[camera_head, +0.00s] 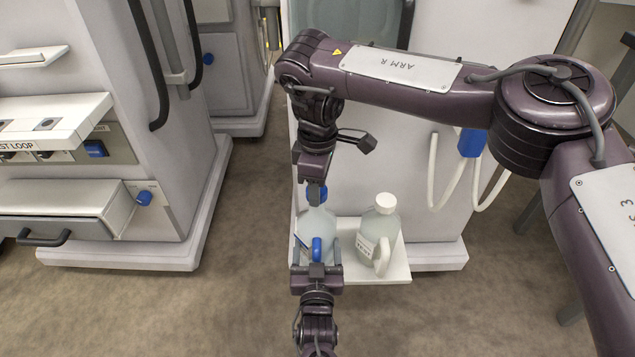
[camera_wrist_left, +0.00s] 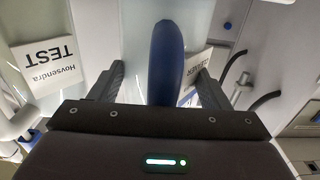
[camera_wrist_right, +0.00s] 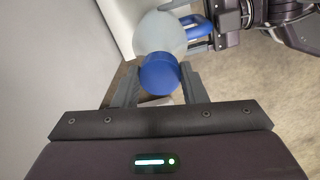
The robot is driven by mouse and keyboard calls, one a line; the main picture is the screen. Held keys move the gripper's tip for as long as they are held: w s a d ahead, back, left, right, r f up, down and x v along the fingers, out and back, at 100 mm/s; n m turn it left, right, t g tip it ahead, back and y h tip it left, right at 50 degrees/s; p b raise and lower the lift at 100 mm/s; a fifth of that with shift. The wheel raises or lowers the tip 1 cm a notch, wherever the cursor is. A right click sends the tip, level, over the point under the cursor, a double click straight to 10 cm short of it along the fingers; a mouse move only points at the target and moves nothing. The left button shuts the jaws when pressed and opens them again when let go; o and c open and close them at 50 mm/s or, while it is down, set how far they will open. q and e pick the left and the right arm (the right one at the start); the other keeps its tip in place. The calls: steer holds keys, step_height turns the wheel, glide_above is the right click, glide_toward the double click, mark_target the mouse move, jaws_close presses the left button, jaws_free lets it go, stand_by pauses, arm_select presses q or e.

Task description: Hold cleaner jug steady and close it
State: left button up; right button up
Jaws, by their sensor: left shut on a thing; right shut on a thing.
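The cleaner jug (camera_head: 328,223) is a pale, see-through bottle with a blue handle (camera_head: 317,248), upright on a small white shelf. My left gripper (camera_head: 316,256) is shut on the blue handle from the near side; the handle (camera_wrist_left: 167,62) also stands between its fingers in the left wrist view. My right gripper (camera_head: 316,184) comes from above and is shut on the blue cap (camera_head: 316,195) at the jug's top. In the right wrist view the cap (camera_wrist_right: 160,74) sits between the fingertips, in front of the jug body (camera_wrist_right: 158,34). Whether the cap is fully seated cannot be told.
A second jug with a white cap (camera_head: 378,228) stands close to the right on the white shelf (camera_head: 401,265). A machine cabinet (camera_head: 430,90) rises behind, with white hoses and a blue clip (camera_head: 471,142). Another cabinet with an open drawer (camera_head: 60,210) stands left. The floor between is clear.

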stand_by(0.3)
steer(key=shift+f, duration=0.85)
steer(key=shift+f, duration=0.6)
arm_select(q)
steer(key=c, duration=0.5)
arm_select(e)
steer(key=m, duration=1.9)
steer(key=shift+a, duration=0.15)
